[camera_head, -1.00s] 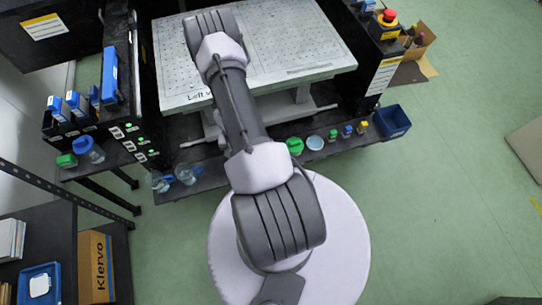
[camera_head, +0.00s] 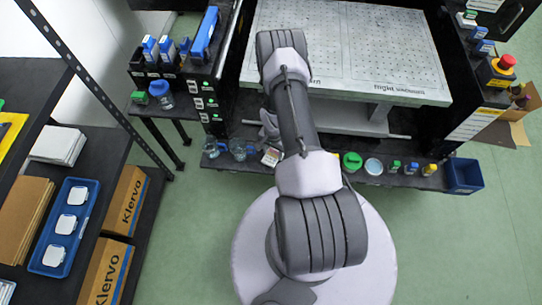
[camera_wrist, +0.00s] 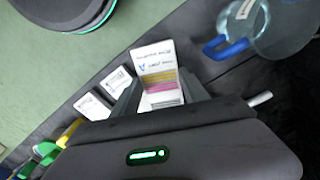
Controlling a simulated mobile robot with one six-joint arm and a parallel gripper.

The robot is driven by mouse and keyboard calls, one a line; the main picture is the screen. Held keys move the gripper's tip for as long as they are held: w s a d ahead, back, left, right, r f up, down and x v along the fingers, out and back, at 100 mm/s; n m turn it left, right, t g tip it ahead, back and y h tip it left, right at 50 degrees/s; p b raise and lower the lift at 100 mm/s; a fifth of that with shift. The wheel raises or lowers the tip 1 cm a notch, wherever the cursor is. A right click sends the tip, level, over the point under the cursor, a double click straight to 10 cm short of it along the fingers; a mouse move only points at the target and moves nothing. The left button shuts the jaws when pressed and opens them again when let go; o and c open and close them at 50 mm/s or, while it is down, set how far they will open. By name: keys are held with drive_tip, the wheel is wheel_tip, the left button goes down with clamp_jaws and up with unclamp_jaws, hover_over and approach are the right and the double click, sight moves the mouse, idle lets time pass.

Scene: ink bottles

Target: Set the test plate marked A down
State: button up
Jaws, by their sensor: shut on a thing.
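My gripper (camera_wrist: 160,100) is shut on a white test plate (camera_wrist: 155,58) with printed text and pink and yellow bands, seen between the two dark fingers in the wrist view. The printing seems to include an A, but it is small and tilted. Two white labelled pieces (camera_wrist: 92,106) (camera_wrist: 116,80) lie left of the fingers on a dark surface. In the head view, a small white card with coloured marks (camera_head: 271,157) shows at the lower black shelf (camera_head: 325,168), left of my arm; I cannot tell whether it is the held plate. My arm hides most of the gripper there.
A clear jug with a blue handle (camera_wrist: 280,28) is close to the right of the plate. Along the lower shelf are a green-lidded jar (camera_head: 352,161), a round dish (camera_head: 373,167) and small bottles (camera_head: 411,168). A blue bin (camera_head: 465,176) hangs at its right end.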

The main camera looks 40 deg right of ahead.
sight(270, 152)
drive_tip(key=f, duration=0.1)
drive_tip(key=w+f+b, duration=0.1)
drive_tip(key=f+b, duration=0.1)
drive_tip(key=shift+w+a+f, duration=0.2)
drive_tip(key=shift+a+f, duration=0.05)
drive_tip(key=shift+f, duration=0.15)
drive_tip(key=shift+r, duration=0.15)
drive_tip(key=o, duration=1.4)
